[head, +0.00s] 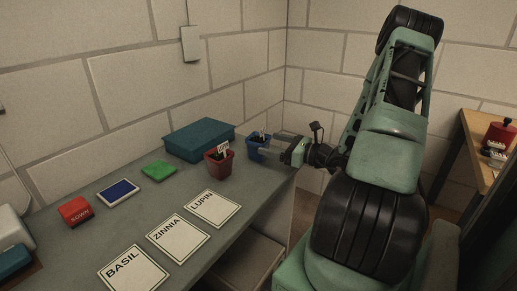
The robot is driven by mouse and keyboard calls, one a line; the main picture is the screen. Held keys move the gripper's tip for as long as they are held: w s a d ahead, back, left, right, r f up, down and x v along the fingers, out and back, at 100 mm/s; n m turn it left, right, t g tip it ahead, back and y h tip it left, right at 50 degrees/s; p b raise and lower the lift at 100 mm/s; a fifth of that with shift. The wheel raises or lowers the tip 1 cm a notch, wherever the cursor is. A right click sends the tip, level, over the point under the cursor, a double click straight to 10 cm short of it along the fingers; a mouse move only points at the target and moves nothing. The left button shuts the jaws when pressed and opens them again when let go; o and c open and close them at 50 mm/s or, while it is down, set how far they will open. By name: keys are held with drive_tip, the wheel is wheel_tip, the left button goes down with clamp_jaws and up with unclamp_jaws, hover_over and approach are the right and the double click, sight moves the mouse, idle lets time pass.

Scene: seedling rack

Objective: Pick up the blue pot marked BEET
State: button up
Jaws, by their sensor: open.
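A blue pot (253,153) with dark soil and a small marker stands at the far right end of the grey bench (183,187). Its marker is too small to read. My gripper (266,144) reaches in from the right with its fingers pointing left at the pot. The fingers are spread, one at the pot's far side and one across its near side. I cannot tell whether they touch it. Part of the pot is hidden behind the near finger.
A red pot (219,166) with a white marker stands close left of the blue pot. A teal box (198,141) is behind it. Cards marked LUPIN (215,208), ZINNIA (178,238) and BASIL (133,270) lie along the front. A green block (159,170) lies further left.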

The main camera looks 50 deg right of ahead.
sight(250, 139)
drive_tip(key=shift+w+a+f, duration=0.1)
drive_tip(key=shift+w+a, duration=0.1)
drive_tip(key=shift+w, duration=0.8)
drive_tip(key=shift+w+a+r, duration=0.1)
drive_tip(key=shift+w+a, duration=0.1)
drive_tip(key=shift+w, duration=0.75)
drive_tip(key=shift+w+a+f, duration=0.1)
drive_tip(key=shift+w+a, duration=0.1)
drive_tip(key=shift+w, duration=0.8)
drive_tip(key=c, duration=1.1)
